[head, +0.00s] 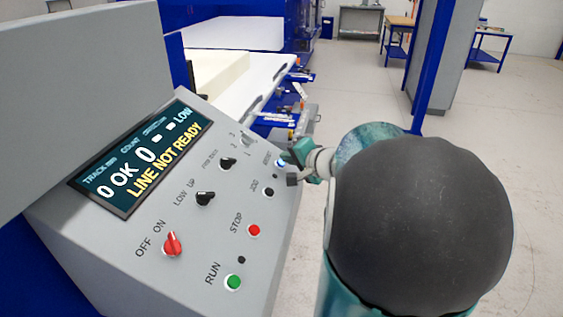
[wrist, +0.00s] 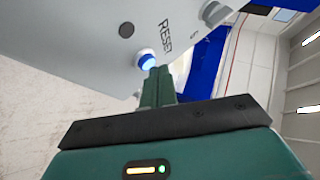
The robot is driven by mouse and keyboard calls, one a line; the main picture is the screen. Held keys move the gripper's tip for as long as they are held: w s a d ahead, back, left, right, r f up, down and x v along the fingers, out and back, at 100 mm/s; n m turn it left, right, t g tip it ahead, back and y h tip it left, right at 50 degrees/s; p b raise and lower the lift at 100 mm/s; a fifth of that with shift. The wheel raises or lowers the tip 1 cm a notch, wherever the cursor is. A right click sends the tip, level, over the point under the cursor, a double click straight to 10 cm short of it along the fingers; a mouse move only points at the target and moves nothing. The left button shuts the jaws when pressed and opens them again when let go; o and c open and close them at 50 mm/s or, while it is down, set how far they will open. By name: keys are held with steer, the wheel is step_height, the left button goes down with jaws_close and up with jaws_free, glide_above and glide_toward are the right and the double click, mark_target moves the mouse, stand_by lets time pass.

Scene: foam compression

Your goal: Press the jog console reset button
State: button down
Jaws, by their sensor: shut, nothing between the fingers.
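The blue reset button (wrist: 147,61) glows on the grey console panel in the wrist view, next to the printed word RESET. It also shows in the head view as a small blue spot (head: 280,163) near the panel's right edge. My gripper (wrist: 160,72) is shut and empty. Its fingertips are at the button's edge in the wrist view; whether they touch it I cannot tell. In the head view my gripper (head: 287,158) is beside the button at the panel's right edge. The console screen (head: 140,160) reads LINE NOT READY.
The grey console panel (head: 185,265) also carries a red STOP button (head: 254,230), a green RUN button (head: 233,282), a black JOG button (head: 269,192), a red ON/OFF switch (head: 172,243) and black knobs (head: 205,198). A conveyor with a pale foam block (head: 215,75) lies behind. Open floor is at right.

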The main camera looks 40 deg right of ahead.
steer(key=shift+f, duration=0.1)
steer(key=shift+w+a+f, duration=0.15)
steer(key=shift+w+f, duration=0.05)
steer(key=shift+f, duration=0.1)
steer(key=shift+s+r, duration=0.15)
steer(key=shift+r, duration=0.3)
stand_by(0.3)
step_height(320, 180, up, 5)
steer(key=s+d, duration=0.2)
steer(key=shift+s, duration=0.25)
steer(key=shift+d, duration=0.1)
stand_by(0.9)
